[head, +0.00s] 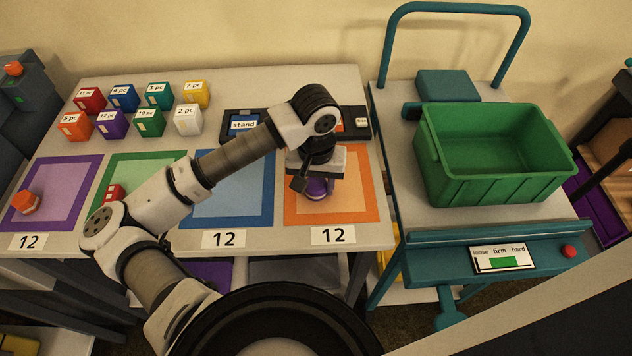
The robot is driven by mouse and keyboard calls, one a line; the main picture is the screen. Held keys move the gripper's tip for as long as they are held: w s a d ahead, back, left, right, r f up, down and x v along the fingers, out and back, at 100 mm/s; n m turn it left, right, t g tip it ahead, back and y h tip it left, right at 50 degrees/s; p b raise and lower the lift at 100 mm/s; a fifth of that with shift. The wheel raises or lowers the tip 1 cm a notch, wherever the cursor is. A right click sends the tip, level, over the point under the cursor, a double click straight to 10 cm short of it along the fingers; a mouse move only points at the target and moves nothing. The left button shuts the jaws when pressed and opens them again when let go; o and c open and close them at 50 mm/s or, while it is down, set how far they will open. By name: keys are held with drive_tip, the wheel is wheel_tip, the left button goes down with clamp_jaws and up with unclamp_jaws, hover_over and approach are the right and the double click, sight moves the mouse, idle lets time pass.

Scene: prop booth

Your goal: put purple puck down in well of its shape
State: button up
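A purple puck (317,188) shows at the orange-bordered mat (363,205), directly below my gripper (316,184). My gripper points down over this mat, with the puck at its fingertips. The fingers are small and partly hidden by the wrist, so I cannot tell whether they grip the puck or only stand around it. I also cannot tell whether the puck touches the mat. No shaped well can be made out; the area under my gripper is partly covered.
Purple (68,177), green (150,160) and blue (262,190) mats lie left on the table. An orange piece (26,202) and red block (115,192) rest on mats. Several coloured boxes (150,122) stand behind. A green bin (490,180) stands on the cart right.

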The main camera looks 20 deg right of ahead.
drive_tip(key=o, duration=0.4)
drive_tip(key=shift+r, duration=0.15)
